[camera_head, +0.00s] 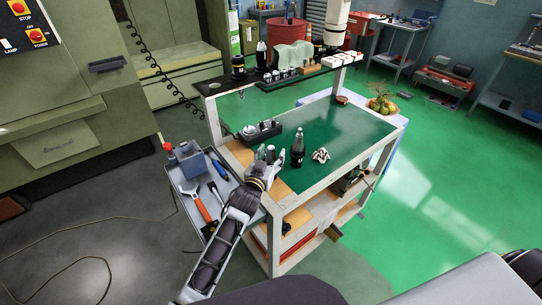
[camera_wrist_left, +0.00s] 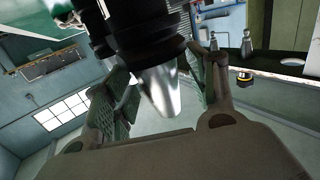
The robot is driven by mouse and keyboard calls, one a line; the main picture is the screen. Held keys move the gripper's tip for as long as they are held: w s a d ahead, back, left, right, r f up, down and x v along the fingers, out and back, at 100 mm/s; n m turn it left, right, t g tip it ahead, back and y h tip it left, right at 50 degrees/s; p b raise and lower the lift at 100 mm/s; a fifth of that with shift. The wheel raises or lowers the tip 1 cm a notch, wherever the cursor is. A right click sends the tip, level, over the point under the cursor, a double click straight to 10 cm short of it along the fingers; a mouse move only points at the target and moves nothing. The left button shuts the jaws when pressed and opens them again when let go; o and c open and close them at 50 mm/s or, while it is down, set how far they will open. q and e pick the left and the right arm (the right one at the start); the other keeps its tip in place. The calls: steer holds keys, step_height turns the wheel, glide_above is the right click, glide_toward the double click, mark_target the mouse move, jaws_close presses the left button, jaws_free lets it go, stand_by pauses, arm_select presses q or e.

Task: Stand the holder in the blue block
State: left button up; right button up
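My left gripper (camera_head: 271,159) is over the front left corner of the cart. In the left wrist view, its fingers (camera_wrist_left: 168,85) stand on both sides of a holder (camera_wrist_left: 160,88) and appear shut on it. The holder has a black flange above and a shiny silver taper pointing down. Its upper end runs out of that view. In the head view the holder (camera_head: 270,153) is small and partly hidden by the fingers. A blue-grey block (camera_head: 189,161) stands on the grey side tray, left of the gripper and apart from it. My right gripper is not in view.
The side tray (camera_head: 213,180) also carries an orange-handled tool (camera_head: 202,208) and other tools. On the green cart top (camera_head: 325,135) are a dark bottle (camera_head: 298,148), a white-and-black item (camera_head: 321,155) and a dark rack (camera_head: 262,131). A raised shelf (camera_head: 225,84) with several holders spans the back.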

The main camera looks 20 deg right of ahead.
arm_select(q)
steer(key=shift+r, duration=0.1)
stand_by(0.3)
steer(key=v, duration=1.2)
stand_by(0.4)
stand_by(0.7)
